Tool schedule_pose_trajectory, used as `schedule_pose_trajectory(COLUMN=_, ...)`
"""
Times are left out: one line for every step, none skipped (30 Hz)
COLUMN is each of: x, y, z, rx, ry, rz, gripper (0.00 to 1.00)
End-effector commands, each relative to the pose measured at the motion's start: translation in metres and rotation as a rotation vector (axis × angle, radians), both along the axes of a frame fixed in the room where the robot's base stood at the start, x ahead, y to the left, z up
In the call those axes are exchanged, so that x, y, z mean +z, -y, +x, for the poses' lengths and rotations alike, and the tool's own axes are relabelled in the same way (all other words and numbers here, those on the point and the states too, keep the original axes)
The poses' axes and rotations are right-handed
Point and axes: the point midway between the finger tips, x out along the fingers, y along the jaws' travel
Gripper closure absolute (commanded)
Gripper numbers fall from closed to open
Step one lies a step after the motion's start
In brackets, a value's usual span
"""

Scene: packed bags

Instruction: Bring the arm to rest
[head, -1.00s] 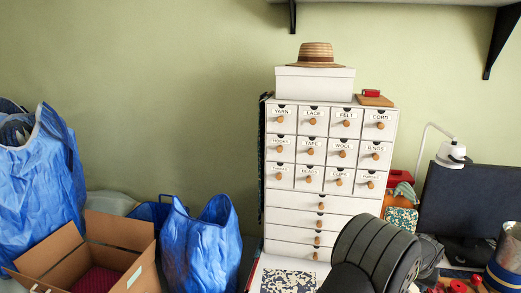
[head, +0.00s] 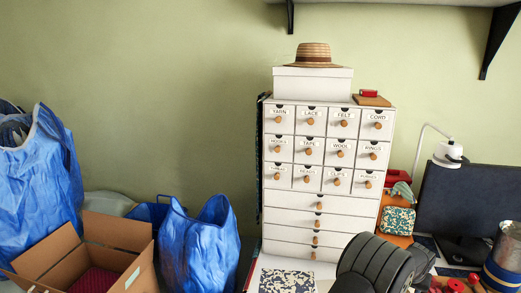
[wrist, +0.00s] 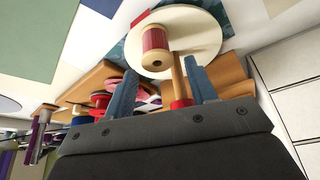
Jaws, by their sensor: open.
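My gripper (wrist: 160,88) shows in the wrist view with its two blue-grey fingers spread apart and nothing held between the tips. A red thread spool (wrist: 156,48) on a pale round disc (wrist: 190,40) shows beyond the fingers; I cannot tell its distance. In the head view the dark segmented part of my arm (head: 375,262) rises at the bottom, in front of the white drawer cabinet (head: 300,225). My gripper itself is not visible there.
A straw hat (head: 313,52) sits on a white box on the cabinet. Blue bags (head: 200,245) and an open cardboard box (head: 125,235) stand at left. A lamp (head: 447,153), a dark monitor (head: 475,210) and a patterned tin (head: 398,221) are at right.

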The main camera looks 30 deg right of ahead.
Motion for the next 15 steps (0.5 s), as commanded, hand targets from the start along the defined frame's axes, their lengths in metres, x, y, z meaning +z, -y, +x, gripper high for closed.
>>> schedule_pose_trajectory(x=0.01, y=-0.001, z=0.0, rx=0.0, ry=0.0, rz=0.001, gripper=0.49)
schedule_pose_trajectory(x=0.013, y=-0.002, z=-0.004, rx=-0.002, ry=0.0, rz=0.003, gripper=0.49)
schedule_pose_trajectory(x=0.017, y=-0.005, z=-0.013, rx=-0.003, ry=-0.001, rz=0.004, gripper=0.49)
schedule_pose_trajectory(x=0.02, y=-0.007, z=-0.018, rx=-0.003, ry=-0.001, rz=0.004, gripper=0.49)
schedule_pose_trajectory(x=0.023, y=-0.009, z=-0.023, rx=-0.004, ry=-0.001, rz=0.005, gripper=0.49)
schedule_pose_trajectory(x=0.027, y=-0.011, z=-0.029, rx=-0.002, ry=-0.002, rz=0.004, gripper=0.49)
schedule_pose_trajectory(x=0.03, y=-0.013, z=-0.034, rx=-0.002, ry=-0.002, rz=0.004, gripper=0.49)
schedule_pose_trajectory(x=0.033, y=-0.015, z=-0.039, rx=-0.003, ry=-0.001, rz=0.004, gripper=0.49)
schedule_pose_trajectory(x=0.038, y=-0.017, z=-0.046, rx=-0.003, ry=-0.001, rz=0.003, gripper=0.49)
schedule_pose_trajectory(x=0.041, y=-0.019, z=-0.05, rx=-0.002, ry=-0.001, rz=0.003, gripper=0.49)
schedule_pose_trajectory(x=0.043, y=-0.021, z=-0.055, rx=-0.003, ry=0.0, rz=0.004, gripper=0.49)
schedule_pose_trajectory(x=0.048, y=-0.023, z=-0.062, rx=-0.003, ry=-0.001, rz=0.003, gripper=0.49)
schedule_pose_trajectory(x=0.051, y=-0.025, z=-0.067, rx=-0.002, ry=-0.001, rz=0.003, gripper=0.49)
schedule_pose_trajectory(x=0.054, y=-0.027, z=-0.072, rx=-0.002, ry=-0.002, rz=0.004, gripper=0.49)
schedule_pose_trajectory(x=0.058, y=-0.029, z=-0.078, rx=-0.002, ry=-0.002, rz=0.004, gripper=0.49)
